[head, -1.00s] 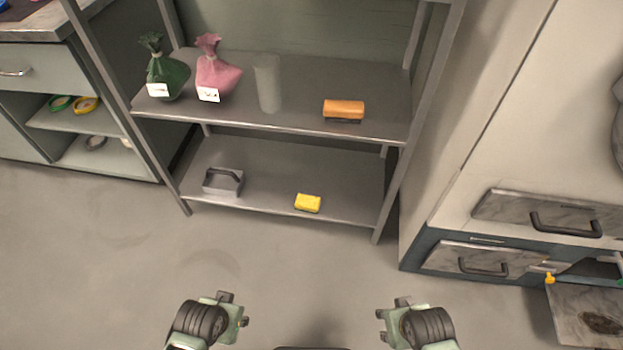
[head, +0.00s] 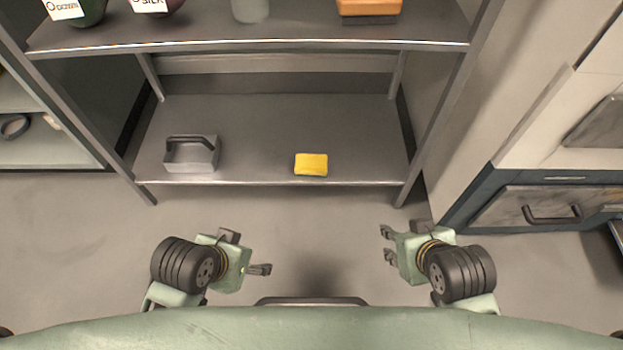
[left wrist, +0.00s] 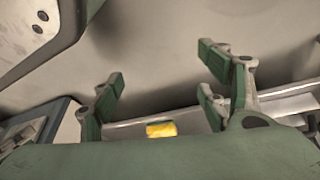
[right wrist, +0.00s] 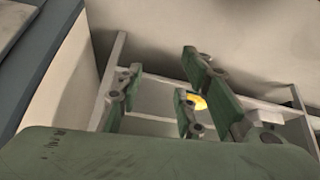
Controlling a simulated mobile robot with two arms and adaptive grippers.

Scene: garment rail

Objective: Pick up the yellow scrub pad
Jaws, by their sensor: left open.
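The yellow scrub pad (head: 311,165) lies on the lower shelf near its front edge, right of the middle. It also shows in the left wrist view (left wrist: 161,130) and, partly hidden behind a finger, in the right wrist view (right wrist: 200,102). My left gripper (head: 250,254) is in front of the shelf, to the left of the pad, and is open and empty. Its spread fingers show in the left wrist view (left wrist: 165,90). My right gripper (head: 387,243) is in front of the shelf, to the right of the pad, open and empty. Both are apart from the pad.
A grey box with a dark handle (head: 191,154) stands on the lower shelf (head: 260,125), left of the pad. An orange block (head: 369,10) sits on the upper shelf (head: 300,28) above. Shelf posts stand on both sides. A cabinet (head: 560,150) is at the right.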

